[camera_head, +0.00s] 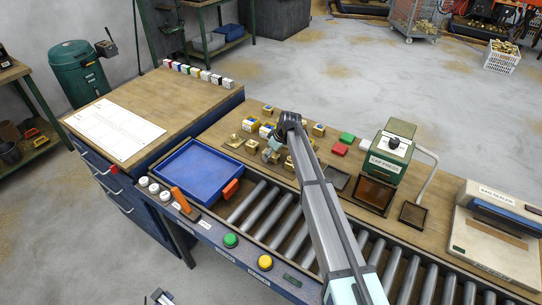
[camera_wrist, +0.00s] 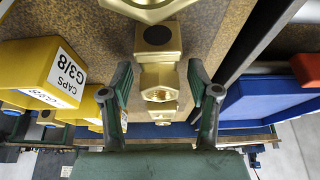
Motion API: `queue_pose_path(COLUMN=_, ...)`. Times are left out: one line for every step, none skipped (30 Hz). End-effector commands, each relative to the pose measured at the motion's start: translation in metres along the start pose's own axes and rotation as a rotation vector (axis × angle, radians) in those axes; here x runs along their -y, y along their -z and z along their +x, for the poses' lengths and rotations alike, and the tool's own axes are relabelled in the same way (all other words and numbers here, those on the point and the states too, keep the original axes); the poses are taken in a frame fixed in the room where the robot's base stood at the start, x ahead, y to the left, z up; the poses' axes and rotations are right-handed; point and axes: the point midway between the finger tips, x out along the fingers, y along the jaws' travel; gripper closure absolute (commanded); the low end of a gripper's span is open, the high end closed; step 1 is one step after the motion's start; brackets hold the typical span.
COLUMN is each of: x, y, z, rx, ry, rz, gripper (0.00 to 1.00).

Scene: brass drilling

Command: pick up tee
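Several gold-coloured brass fittings lie in a row on the wooden bench top. In the wrist view one brass fitting (camera_wrist: 160,85) with a round opening lies between my fingers, and a blockier one (camera_wrist: 158,40) is just beyond it. I cannot tell for sure which is the tee. My gripper (camera_wrist: 162,80) is open, with a finger on each side and visible gaps to the brass. In the head view my gripper (camera_head: 272,152) is low over the parts area, and my arm hides some parts. Brass parts (camera_head: 235,141) also show left of it there.
A yellow caps box (camera_wrist: 48,75) is close to the left finger. A blue tray (camera_head: 183,148) lies left of the parts, also seen in the wrist view (camera_wrist: 262,100). Rollers (camera_head: 247,203) run in front. A green machine (camera_head: 392,150) stands to the right.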

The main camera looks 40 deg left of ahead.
Motion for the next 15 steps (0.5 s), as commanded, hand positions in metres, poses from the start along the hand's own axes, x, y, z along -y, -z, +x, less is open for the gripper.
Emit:
queue_pose_path(x=-0.0001, y=-0.0001, z=-0.0001, rx=0.0, ry=0.0, rz=0.0, gripper=0.65)
queue_pose_path(x=-0.0001, y=-0.0001, z=-0.0001, rx=0.0, ry=0.0, rz=0.0, gripper=0.76)
queue_pose_path(x=-0.0001, y=-0.0001, z=-0.0001, rx=0.0, ry=0.0, rz=0.0, gripper=0.9)
queue_pose_path(x=-0.0001, y=-0.0001, z=-0.0001, rx=0.0, ry=0.0, rz=0.0, gripper=1.0)
queue_pose_path(x=-0.0001, y=-0.0001, z=-0.0001, rx=0.0, ry=0.0, rz=0.0, gripper=1.0)
queue_pose_path(x=-0.0001, y=-0.0001, z=-0.0001, rx=0.0, ry=0.0, rz=0.0, gripper=1.0)
queue_pose_path(x=-0.0003, y=0.0006, z=-0.001, rx=-0.001, ry=-0.001, rz=0.0, gripper=1.0)
queue_pose_path(x=-0.0003, y=0.0005, z=-0.001, rx=-0.001, ry=-0.001, rz=0.0, gripper=1.0)
queue_pose_path(x=-0.0003, y=0.0006, z=-0.001, rx=-0.001, ry=-0.001, rz=0.0, gripper=1.0)
queue_pose_path(x=-0.0003, y=0.0006, z=-0.0009, rx=-0.001, ry=-0.001, rz=0.0, gripper=1.0)
queue_pose_path(x=-0.0003, y=0.0006, z=-0.0009, rx=-0.001, ry=-0.001, rz=0.0, gripper=1.0)
queue_pose_path(x=-0.0003, y=0.0006, z=-0.0009, rx=-0.001, ry=-0.001, rz=0.0, gripper=1.0)
queue_pose_path(x=-0.0003, y=0.0006, z=-0.0009, rx=-0.001, ry=-0.001, rz=0.0, gripper=1.0)
queue_pose_path(x=-0.0003, y=0.0007, z=-0.001, rx=-0.001, ry=-0.001, rz=0.0, gripper=1.0)
queue_pose_path(x=-0.0004, y=0.0009, z=-0.0014, rx=-0.001, ry=-0.001, rz=0.0, gripper=1.0)
